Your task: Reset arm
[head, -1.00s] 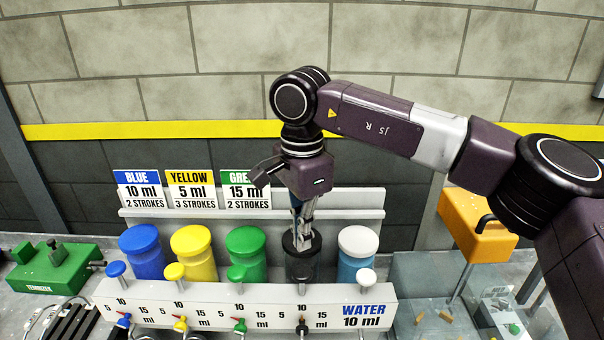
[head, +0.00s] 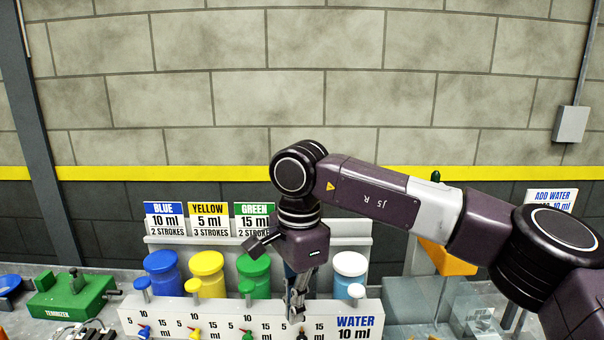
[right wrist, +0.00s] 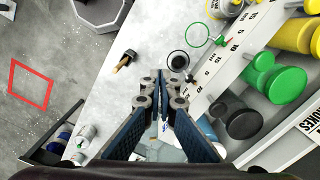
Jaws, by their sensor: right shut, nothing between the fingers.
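My right gripper (head: 297,300) hangs pointing down in front of the dispenser rack (head: 225,318), near the black pump's place. In the right wrist view its fingers (right wrist: 159,82) are together with nothing between them. The rack holds a blue bottle (head: 164,276), a yellow bottle (head: 207,272), a green bottle (head: 253,272) and a white-capped bottle (head: 350,268). The black-capped bottle (right wrist: 243,124) shows in the right wrist view and is hidden behind my arm in the head view. My left gripper is not in view.
A green device (head: 72,298) stands at the left of the bench. A block wall is behind. The air above the bench's left side is clear.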

